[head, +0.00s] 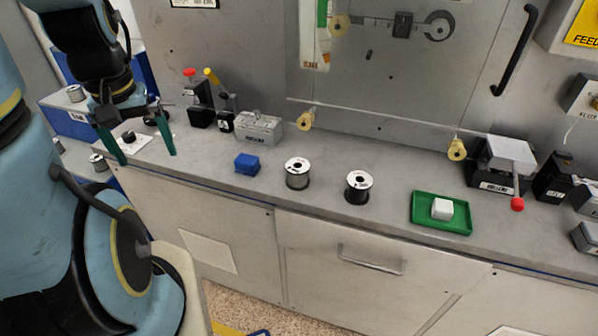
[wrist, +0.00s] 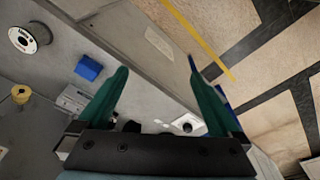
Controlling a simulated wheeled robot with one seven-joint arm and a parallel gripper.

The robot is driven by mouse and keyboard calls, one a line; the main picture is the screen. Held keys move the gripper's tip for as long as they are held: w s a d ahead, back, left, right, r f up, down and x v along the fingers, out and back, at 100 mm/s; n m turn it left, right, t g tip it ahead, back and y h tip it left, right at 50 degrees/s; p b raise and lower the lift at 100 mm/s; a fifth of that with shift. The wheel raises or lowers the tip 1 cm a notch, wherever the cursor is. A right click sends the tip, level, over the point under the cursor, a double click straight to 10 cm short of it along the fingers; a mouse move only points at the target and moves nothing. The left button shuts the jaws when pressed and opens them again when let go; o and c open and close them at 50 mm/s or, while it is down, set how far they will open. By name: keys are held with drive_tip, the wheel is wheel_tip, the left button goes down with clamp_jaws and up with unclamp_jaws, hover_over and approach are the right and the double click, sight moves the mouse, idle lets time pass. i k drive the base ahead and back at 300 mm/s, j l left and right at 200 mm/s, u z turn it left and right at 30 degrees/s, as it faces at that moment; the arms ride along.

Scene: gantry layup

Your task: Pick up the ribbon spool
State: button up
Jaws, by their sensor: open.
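Two spools with white top rims stand upright on the grey counter (head: 330,205): a grey-wound spool (head: 297,175) and a black-wound spool (head: 359,189) to its right. I cannot tell which one is the ribbon spool. One spool (wrist: 30,38) shows at the upper left of the wrist view, likely the grey-wound one. My gripper (head: 147,156) is open and empty, with its green fingers pointing down at the counter's left end, well left of both spools. Its spread fingers also show in the wrist view (wrist: 157,76).
A blue block (head: 247,164) lies left of the spools. A green tray (head: 424,222) with a white block (head: 442,209) is to their right. A grey box (head: 259,127) and black fixtures stand behind. Yellow knobs (head: 305,121) stick out near the back panel. The counter around the spools is clear.

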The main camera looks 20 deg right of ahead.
sight(297, 169)
drive_tip(key=u, duration=0.5)
drive_tip(key=k+l+u, duration=0.2)
drive_tip(key=u, duration=0.15)
drive_tip(key=k+l+u, duration=0.1)
drive_tip(key=u, duration=0.2)
drive_tip(key=k+u, duration=0.35)
drive_tip(key=k+l+u, duration=0.2)
drive_tip(key=k, duration=0.75)
drive_tip(key=j, duration=0.15)
